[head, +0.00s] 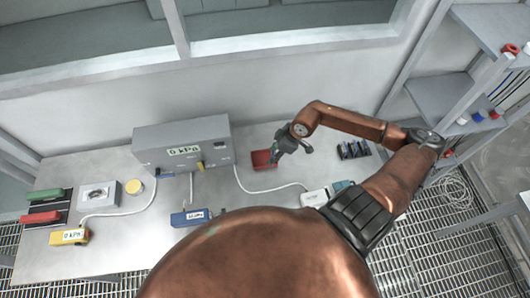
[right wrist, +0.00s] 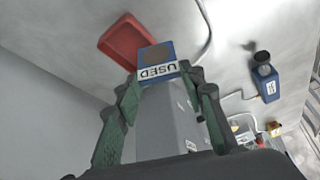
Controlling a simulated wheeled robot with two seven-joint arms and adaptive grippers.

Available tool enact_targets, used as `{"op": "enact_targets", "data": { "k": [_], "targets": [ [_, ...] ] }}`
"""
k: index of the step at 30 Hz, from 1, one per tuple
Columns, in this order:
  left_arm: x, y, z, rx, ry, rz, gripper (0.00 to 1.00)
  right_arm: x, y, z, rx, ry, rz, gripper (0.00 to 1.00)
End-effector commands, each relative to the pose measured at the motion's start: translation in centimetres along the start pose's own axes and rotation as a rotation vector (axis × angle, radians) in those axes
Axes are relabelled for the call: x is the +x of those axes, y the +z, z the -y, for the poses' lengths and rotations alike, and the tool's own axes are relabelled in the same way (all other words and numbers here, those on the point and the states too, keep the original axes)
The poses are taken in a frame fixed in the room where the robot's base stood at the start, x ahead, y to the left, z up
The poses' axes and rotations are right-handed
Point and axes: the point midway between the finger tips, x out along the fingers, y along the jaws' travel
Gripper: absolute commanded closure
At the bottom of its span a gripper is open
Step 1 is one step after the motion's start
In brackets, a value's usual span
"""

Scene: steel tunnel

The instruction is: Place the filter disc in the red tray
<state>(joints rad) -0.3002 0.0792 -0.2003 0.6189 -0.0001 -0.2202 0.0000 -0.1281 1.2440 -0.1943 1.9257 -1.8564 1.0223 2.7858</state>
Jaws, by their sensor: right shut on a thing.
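The filter disc (right wrist: 157,58) shows in the right wrist view as a brown round face in a blue square frame with a white label reading "USED". My right gripper (right wrist: 163,80) is shut on it, with the green fingers at either side of its labelled edge. The red tray (right wrist: 122,42) lies just beyond and to the left of the disc in this view. In the head view my right gripper (head: 279,152) is above the table beside the red tray (head: 263,160). The disc is too small to make out clearly there. My left gripper is not in view.
A grey box (head: 183,143) with a "0 kPa" display stands left of the tray. A dark rack (head: 353,149) stands at right. White hoses cross the tabletop.

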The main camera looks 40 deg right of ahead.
Motion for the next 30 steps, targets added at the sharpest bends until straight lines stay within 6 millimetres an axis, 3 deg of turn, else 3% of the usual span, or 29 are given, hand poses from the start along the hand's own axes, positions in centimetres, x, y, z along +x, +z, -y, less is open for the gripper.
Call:
{"op": "enact_targets", "data": {
  "k": [3,12,24,30],
  "targets": [
    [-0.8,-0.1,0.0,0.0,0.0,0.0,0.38,1.8,-1.4,-2.2,0.004,-0.001,-0.005,0.83],
    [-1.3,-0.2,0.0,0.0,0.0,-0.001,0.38,6.9,-1.5,-4.9,0.001,-0.002,-0.002,0.83],
    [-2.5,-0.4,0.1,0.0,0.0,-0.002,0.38,10.7,-0.5,-5.6,0.0,-0.002,0.0,0.83],
    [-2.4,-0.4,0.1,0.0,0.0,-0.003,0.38,11.0,-0.3,-5.6,-0.001,-0.001,0.0,0.83]
  ]
}}
